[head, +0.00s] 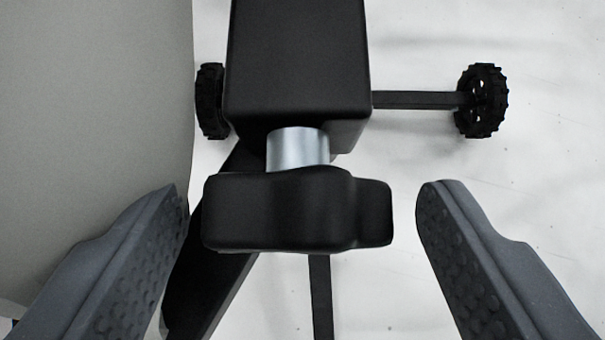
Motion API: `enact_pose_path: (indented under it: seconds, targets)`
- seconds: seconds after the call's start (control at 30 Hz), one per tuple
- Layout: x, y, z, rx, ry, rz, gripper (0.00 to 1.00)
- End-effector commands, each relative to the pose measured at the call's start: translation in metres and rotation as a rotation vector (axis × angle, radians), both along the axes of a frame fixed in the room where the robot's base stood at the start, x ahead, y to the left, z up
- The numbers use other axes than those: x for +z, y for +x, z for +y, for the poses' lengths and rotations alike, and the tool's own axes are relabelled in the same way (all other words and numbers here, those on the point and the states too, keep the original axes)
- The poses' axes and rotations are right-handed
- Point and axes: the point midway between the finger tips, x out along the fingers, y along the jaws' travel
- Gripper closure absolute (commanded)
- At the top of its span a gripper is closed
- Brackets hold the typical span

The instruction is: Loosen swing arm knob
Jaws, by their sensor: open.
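The swing arm knob (297,213) is black and lobed, in the middle of the head view. It sits on a short silver shaft (298,149) that comes out of a black block-like arm (298,60). My gripper (303,205) is open, with one grey padded finger on each side of the knob. The left fingertip is close to the knob's left end, and the right fingertip has a slightly wider gap. Neither finger visibly grips the knob. How far the fingertips are from the knob in depth is hard to tell.
Black wheels stand below and behind, one at the right (482,101) and one at the left (210,101), on a dark frame bar (420,99). Black legs run beneath the knob. A large beige surface (90,90) fills the left side. The pale floor (540,190) is clear at the right.

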Motion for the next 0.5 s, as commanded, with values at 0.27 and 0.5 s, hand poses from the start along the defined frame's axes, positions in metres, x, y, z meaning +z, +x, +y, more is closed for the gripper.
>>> enact_pose_path:
  seconds: [0.27,0.5]
  targets:
    - [-0.0042,0.0035,0.0001,0.000,0.002,0.001,0.35]
    - [-0.0037,0.0035,0.0003,0.001,0.002,0.001,0.57]
